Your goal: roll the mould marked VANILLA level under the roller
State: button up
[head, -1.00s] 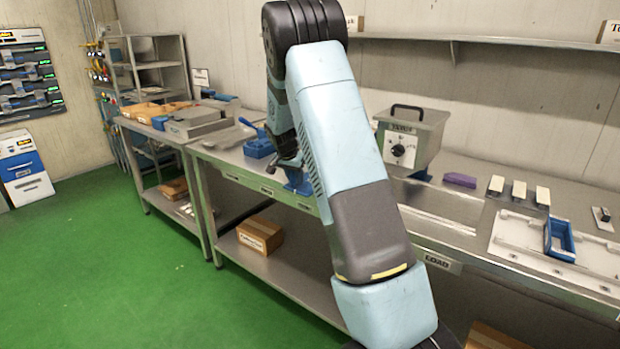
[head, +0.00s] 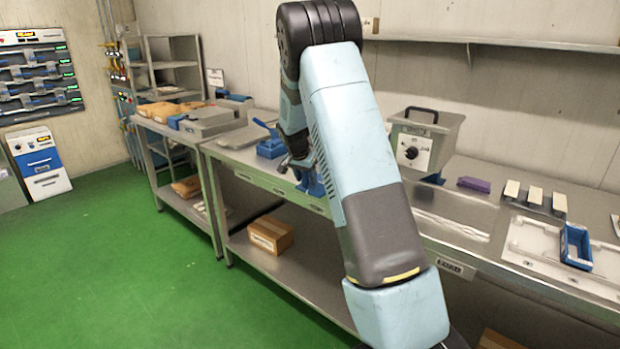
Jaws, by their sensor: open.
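A blue open rectangular mould (head: 577,247) sits on a white plate (head: 520,240) at the right of the steel bench. No VANILLA marking can be read on anything, so I cannot tell whether it is that mould. My arm stands in front of the bench and bends down over it. My gripper (head: 289,166) hangs low at the bench, small, dark and partly hidden by my arm; it is open and I see nothing held. A blue device with a handle (head: 270,147) stands left of it. Another blue part (head: 312,184) is half hidden behind my arm. No roller is clearly recognisable.
A LOAD label (head: 455,269) marks the bench front. A cardboard box (head: 270,235) is on the lower shelf. Green floor is clear at left.

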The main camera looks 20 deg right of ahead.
jog(key=v, duration=1.3)
jog(key=shift+s+a+r, duration=0.1)
jog(key=shift+a, duration=0.05)
jog(key=s+a+r+n+t+y, duration=0.15)
jog(key=s+r, duration=0.25)
jog(key=s, duration=0.7)
jog(key=s+a+r+n+y, duration=0.1)
jog(key=s+a+r+n, duration=0.2)
jog(key=s, duration=0.8)
jog(key=s+a+r+n+t+y, duration=0.1)
jog(key=s+r+n, duration=0.2)
jog(key=s+r, duration=0.55)
jog(key=s+a+f+n, duration=0.1)
jog(key=s+f, duration=0.1)
jog(key=s, duration=0.5)
jog(key=s+a+f+n, duration=0.1)
jog(key=s+f, duration=0.2)
jog(key=s, duration=0.4)
jog(key=shift+a+f, duration=0.25)
jog(key=shift+f, duration=0.05)
jog(key=shift+n, duration=0.25)
jog(key=shift+c, duration=1)
